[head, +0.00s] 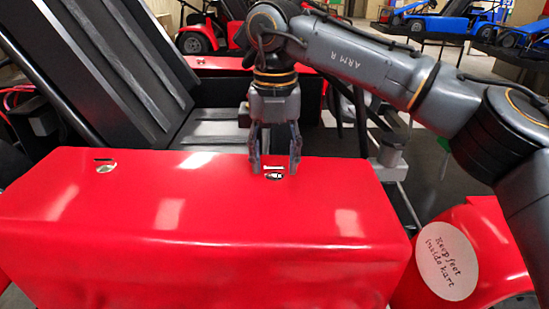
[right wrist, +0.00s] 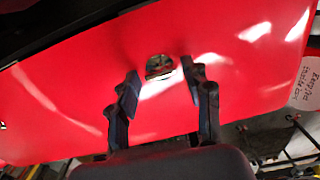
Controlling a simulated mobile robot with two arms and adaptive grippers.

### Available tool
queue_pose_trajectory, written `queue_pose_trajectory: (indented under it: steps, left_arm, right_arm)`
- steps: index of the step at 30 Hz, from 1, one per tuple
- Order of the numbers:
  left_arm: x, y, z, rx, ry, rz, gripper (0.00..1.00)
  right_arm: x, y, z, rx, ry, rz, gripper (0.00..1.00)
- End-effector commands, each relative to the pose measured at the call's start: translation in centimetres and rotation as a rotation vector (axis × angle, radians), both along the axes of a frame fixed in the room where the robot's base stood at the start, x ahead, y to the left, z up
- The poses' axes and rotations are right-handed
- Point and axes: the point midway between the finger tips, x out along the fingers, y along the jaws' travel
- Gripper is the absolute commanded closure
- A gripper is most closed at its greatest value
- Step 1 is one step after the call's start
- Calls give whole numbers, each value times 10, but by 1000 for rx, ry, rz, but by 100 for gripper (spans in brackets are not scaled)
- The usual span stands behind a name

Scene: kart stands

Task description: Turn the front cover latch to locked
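The red front cover (head: 200,230) fills the lower part of the head view. A small silvery latch (head: 274,176) sits near its upper edge, right of the middle. My right gripper (head: 274,166) points down at this latch, with its fingers apart on either side. In the right wrist view the round latch (right wrist: 159,66) shows between the two open fingertips (right wrist: 160,70), with clear gaps on both sides. A second similar latch (head: 104,166) is on the cover's left part. I cannot tell exactly how either latch is turned. My left gripper is not in view.
A black seat (head: 110,60) rises behind the cover. A red side part with a white oval label (head: 447,261) is at the lower right. Blue karts (head: 440,22) and another red kart (head: 205,35) stand in the background. The cover's top is otherwise clear.

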Motion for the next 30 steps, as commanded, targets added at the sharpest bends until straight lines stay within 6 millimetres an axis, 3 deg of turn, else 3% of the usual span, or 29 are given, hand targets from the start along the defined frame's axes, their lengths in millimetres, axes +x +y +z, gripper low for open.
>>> queue_pose_trajectory:
  steps: [10, 14, 24, 30]
  left_arm:
    - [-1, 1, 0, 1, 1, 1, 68]
    - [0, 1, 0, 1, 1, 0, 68]
    - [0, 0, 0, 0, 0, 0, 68]
    - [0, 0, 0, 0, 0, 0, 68]
  right_arm:
    - [0, 0, 0, -1, 2, 2, 40]
    - [0, 1, 11, 0, 0, 2, 40]
    - [0, 1, 82, 0, -1, 0, 40]
    - [0, 0, 110, -2, 0, 0, 40]
